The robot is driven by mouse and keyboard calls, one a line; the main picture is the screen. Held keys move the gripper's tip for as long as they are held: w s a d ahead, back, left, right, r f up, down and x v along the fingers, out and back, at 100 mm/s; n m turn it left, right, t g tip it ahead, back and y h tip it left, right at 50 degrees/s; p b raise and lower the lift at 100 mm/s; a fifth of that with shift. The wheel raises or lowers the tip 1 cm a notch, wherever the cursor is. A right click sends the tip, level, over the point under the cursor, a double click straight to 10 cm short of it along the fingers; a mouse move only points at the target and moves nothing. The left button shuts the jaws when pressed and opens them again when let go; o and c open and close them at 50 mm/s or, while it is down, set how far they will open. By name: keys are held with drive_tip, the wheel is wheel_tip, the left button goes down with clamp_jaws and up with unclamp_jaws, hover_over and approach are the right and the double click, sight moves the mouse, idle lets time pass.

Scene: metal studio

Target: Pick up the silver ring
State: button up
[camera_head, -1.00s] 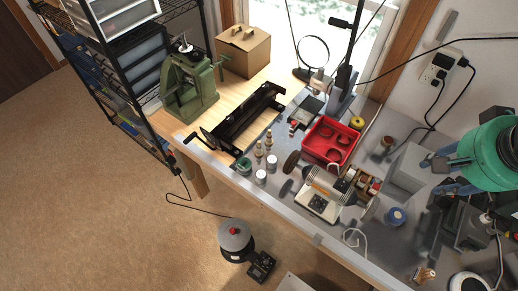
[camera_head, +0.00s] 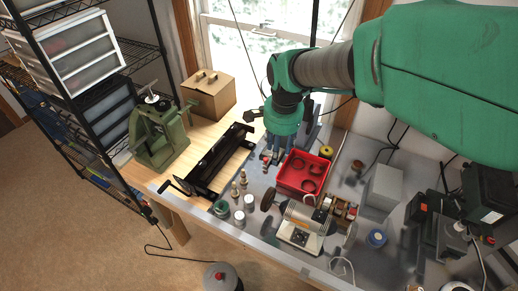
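I cannot make out a silver ring for certain in the head view. My gripper (camera_head: 282,148) hangs below the green end of my arm, pointing down at the bench just behind and left of the red tray. Its fingers are small and dark against the bench, so whether they are open or shut is unclear. Small items (camera_head: 266,158) lie close to its left side, too small to identify. My arm covers part of the bench's back and the window area.
A red tray (camera_head: 322,165) with dark round pieces stands on the grey bench. A green press (camera_head: 158,135) and cardboard box (camera_head: 208,97) stand at left.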

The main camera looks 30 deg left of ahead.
drive_tip(key=m, duration=0.1)
hover_over(234, 187)
wheel_tip(234, 187, down, 11)
drive_tip(key=shift+w+a+r+g+h, duration=0.2)
drive_tip(key=shift+a+g+h, duration=0.05)
drive_tip(key=shift+g+h, duration=0.15)
drive_tip(key=shift+f, duration=4.25)
drive_tip(key=shift+f+b, duration=0.65)
drive_tip(key=shift+f, duration=2)
drive_tip(key=shift+c, duration=0.5)
clamp_jaws()
